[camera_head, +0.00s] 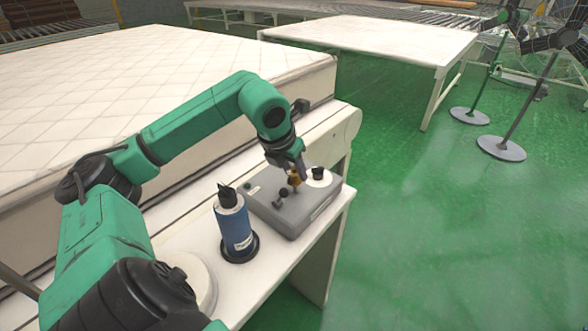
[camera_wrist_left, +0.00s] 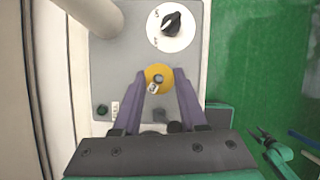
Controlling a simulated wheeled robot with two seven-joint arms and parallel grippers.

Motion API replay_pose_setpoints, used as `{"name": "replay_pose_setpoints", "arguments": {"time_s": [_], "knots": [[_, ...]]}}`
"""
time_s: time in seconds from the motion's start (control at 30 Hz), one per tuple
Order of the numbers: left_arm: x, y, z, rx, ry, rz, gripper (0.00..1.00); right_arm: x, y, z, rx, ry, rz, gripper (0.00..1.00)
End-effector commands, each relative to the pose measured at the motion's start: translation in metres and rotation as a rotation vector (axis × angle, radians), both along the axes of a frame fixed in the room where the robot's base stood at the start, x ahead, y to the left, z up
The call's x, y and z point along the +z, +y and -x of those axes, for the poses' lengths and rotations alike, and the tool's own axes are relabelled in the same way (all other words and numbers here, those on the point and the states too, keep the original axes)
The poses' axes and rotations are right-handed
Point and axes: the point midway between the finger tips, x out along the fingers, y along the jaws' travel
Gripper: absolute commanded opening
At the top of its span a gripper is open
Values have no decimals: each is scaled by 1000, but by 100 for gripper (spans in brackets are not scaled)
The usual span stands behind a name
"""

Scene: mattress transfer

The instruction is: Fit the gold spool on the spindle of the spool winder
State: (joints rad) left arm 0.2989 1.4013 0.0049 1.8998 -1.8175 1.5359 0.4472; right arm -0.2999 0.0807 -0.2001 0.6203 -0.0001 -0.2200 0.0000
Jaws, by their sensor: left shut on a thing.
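The spool winder is a grey box (camera_head: 274,215) on the white bench, and its top fills the middle of the left wrist view (camera_wrist_left: 130,60). My left gripper (camera_head: 296,178) is over the winder with its fingers pointing down. In the left wrist view its purple fingers (camera_wrist_left: 158,84) are shut on the gold spool (camera_wrist_left: 160,70), which also shows as a small gold piece in the head view (camera_head: 294,180). A small pale metal pin (camera_wrist_left: 153,89) shows at the spool's near edge. I cannot tell whether the spool is around the spindle or above it. My right gripper is not in view.
A white dial with a black knob (camera_wrist_left: 171,23) is on the winder's top. A blue bottle with a black nozzle (camera_head: 235,225) stands in front-left of the winder on the bench (camera_head: 285,262). A mattress (camera_head: 150,65) lies behind.

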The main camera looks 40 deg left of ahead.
Motion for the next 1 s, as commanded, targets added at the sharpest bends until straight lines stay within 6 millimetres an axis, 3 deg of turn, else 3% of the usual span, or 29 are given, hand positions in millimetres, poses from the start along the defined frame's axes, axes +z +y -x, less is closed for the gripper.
{"name": "replay_pose_setpoints", "arguments": {"time_s": [1.0], "knots": [[-27, 0, 0, 0, 0, 0, 0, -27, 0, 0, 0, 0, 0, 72]]}}
